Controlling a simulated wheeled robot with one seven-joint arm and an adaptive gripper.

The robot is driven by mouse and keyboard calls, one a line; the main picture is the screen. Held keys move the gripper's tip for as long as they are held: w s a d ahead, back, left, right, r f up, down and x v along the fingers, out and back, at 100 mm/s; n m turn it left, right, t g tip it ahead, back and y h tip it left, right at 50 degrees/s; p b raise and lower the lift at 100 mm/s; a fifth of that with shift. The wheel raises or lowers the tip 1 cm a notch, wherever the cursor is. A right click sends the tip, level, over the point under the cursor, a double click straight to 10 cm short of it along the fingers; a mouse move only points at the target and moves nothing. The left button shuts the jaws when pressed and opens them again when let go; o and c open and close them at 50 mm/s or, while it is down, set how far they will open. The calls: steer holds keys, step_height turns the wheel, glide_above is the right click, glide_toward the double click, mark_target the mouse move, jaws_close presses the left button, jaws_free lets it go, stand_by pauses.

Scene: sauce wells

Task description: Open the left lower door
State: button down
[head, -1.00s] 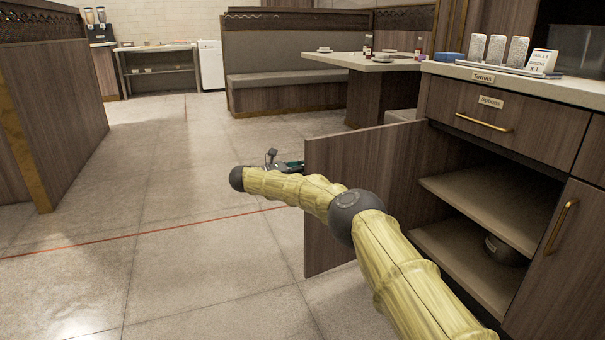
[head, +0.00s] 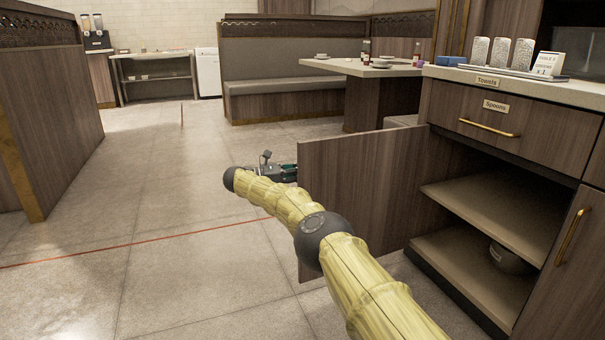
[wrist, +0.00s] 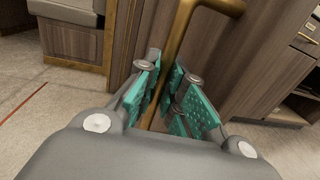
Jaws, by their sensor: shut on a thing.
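The left lower door (head: 365,185) of the cabinet stands wide open, swung out from the cabinet front. Behind it the cabinet's inside shows a shelf (head: 500,205) and a dark round pot (head: 508,260) on the bottom. My gripper (head: 285,172) is at the door's free edge, partly hidden behind the door in the head view. In the wrist view my gripper (wrist: 168,98) has its green pads around the brass door handle (wrist: 182,35) and is shut on it. The door panel also fills the middle of the wrist view (wrist: 225,50).
The drawer labelled Spoons (head: 510,122) above is shut, and the right lower door (head: 565,255) is shut. A counter (head: 530,80) holds towels and a sign. A table (head: 365,68) and booth (head: 290,60) stand behind. The floor (head: 170,220) to the left is clear.

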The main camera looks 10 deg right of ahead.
steer(key=shift+d, duration=0.35)
